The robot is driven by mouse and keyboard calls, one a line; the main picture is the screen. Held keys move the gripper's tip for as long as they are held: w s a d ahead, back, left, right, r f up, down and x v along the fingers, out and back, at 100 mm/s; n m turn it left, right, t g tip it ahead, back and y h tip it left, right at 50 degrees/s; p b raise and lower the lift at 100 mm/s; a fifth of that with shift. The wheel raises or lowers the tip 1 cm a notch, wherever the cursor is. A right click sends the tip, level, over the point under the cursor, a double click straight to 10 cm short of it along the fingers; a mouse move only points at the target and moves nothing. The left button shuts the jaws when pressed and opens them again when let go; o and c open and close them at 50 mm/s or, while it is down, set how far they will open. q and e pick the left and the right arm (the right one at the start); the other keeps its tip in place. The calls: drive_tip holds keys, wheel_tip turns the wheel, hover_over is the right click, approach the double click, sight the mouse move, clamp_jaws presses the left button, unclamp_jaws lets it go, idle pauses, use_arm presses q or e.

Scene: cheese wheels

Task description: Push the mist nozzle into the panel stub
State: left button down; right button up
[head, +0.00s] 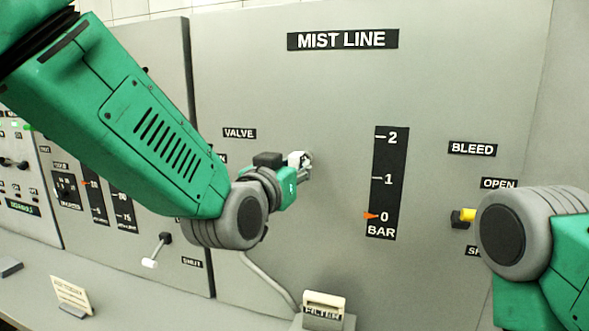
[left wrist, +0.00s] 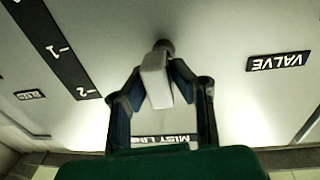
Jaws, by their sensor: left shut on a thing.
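The mist nozzle (left wrist: 157,80) is a pale, block-like piece between the fingers of my left gripper (left wrist: 160,95) in the left wrist view. My left gripper also shows in the head view (head: 302,168), shut on the nozzle at the grey panel. The panel stub (left wrist: 163,45) is a dark round end at the nozzle's far tip. The nozzle meets or overlaps it in view; I cannot tell how deep it sits. In the head view the gripper and nozzle largely hide the stub. Only my right arm's wrist shows at the right; its fingers are hidden.
The panel bears a MIST LINE sign (head: 343,39) and a BAR gauge (head: 384,185) with its orange pointer at 0. A yellow-and-black bleed handle (head: 463,216) is beside my right wrist. A white-tipped valve lever (head: 151,262) and a FILTER block (head: 323,308) are lower down.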

use_arm(q)
drive_tip(key=shift+x, duration=1)
drive_tip(key=c, duration=1.3)
unclamp_jaws()
drive_tip(key=shift+a, duration=0.1)
drive_tip(key=shift+s+a, duration=0.1)
drive_tip(key=shift+s, duration=0.1)
drive_tip(key=v, duration=1.1)
drive_tip(key=shift+s+f, duration=0.1)
drive_tip(key=shift+s, duration=0.1)
